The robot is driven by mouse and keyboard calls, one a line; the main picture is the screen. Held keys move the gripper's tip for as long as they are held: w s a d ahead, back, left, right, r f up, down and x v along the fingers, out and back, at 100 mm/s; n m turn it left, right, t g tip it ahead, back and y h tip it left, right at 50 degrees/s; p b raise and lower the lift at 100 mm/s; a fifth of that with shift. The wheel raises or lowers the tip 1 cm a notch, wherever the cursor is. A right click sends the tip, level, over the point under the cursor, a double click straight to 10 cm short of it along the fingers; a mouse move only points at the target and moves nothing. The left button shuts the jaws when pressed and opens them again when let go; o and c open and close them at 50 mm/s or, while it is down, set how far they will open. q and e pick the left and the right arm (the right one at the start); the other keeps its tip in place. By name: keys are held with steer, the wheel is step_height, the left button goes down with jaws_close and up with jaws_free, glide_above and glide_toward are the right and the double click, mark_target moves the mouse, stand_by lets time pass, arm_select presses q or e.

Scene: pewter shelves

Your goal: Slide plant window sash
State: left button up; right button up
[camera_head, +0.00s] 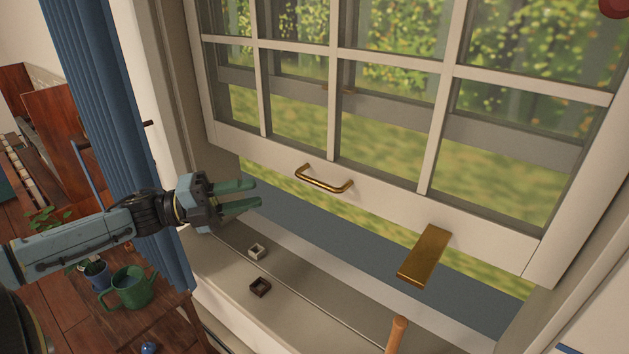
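The white window sash (376,184) has several panes and stands raised, with a gap between its bottom rail and the sill. A curved brass handle (324,182) is fixed on the bottom rail, left of the middle. A flat brass plate (424,256) shows at the lower rail, further right. My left gripper (256,194) is left of the handle and apart from it. Its two green fingers are spread with nothing between them, pointing right. My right gripper is not in view.
A wooden handle (397,335) rises at the bottom. A blue curtain (105,100) hangs left. A green watering can (134,288) and a potted plant (96,273) stand lower left.

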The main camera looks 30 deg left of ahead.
mark_target(310, 182)
arm_select(q)
steer(key=x, duration=1.3)
steer(key=shift+d+r+p, duration=0.1)
steer(key=shift+d+p, duration=0.15)
steer(key=shift+p, duration=0.05)
jaws_close()
